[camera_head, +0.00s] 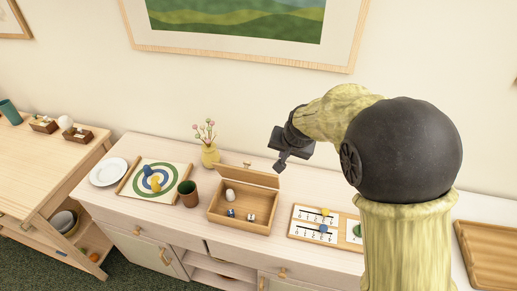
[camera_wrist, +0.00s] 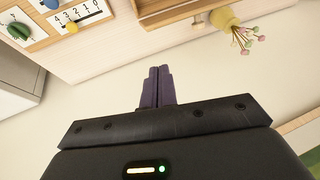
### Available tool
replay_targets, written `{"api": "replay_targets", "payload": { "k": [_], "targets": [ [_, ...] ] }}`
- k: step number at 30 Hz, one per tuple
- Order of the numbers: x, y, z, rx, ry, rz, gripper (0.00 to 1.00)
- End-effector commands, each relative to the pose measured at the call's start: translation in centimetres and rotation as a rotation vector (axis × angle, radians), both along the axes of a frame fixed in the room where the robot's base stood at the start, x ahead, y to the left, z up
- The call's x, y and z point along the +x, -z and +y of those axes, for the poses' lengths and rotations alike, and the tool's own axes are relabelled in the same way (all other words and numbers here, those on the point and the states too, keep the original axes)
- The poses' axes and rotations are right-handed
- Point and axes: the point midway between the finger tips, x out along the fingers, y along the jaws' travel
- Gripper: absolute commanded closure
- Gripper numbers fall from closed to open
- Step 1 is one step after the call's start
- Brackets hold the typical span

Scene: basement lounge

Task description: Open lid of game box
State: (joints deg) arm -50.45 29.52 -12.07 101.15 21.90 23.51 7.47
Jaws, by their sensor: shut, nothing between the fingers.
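The wooden game box (camera_head: 238,226) stands on the pale cabinet, with two dice and a white rounded piece inside. Its lid (camera_head: 246,176) is raised along the back edge, with a small knob (camera_head: 247,164) on its top edge, so the inside is open to view. My gripper (camera_head: 281,166) is above and to the right of the lid, apart from it. In the wrist view the fingers (camera_wrist: 158,86) are together and empty, with part of the wooden box (camera_wrist: 168,12) beyond them.
A yellow vase with flowers (camera_head: 210,155) stands behind the box's left side. A brown cup (camera_head: 188,193) and a target board (camera_head: 157,184) are to the left. A number-line board (camera_head: 306,225) is to the right. The wall is close behind.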

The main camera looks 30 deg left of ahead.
Motion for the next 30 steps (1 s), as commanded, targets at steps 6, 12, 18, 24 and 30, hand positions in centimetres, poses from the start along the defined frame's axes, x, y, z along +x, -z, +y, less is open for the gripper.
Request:
{"api": "replay_targets", "payload": {
  "k": [6,12,18,24,30],
  "targets": [
    [0.8,-0.1,-14.3,-0.079,0.120,0.033,1.00],
    [-2.5,0.2,-25.5,-0.151,0.200,0.067,1.00],
    [-8.4,0.9,-34.4,-0.220,0.267,0.110,1.00],
    [-13.2,1.6,-38.7,-0.265,0.301,0.143,1.00],
    [-14.0,1.8,-39.3,-0.274,0.302,0.149,1.00]
  ]
}}
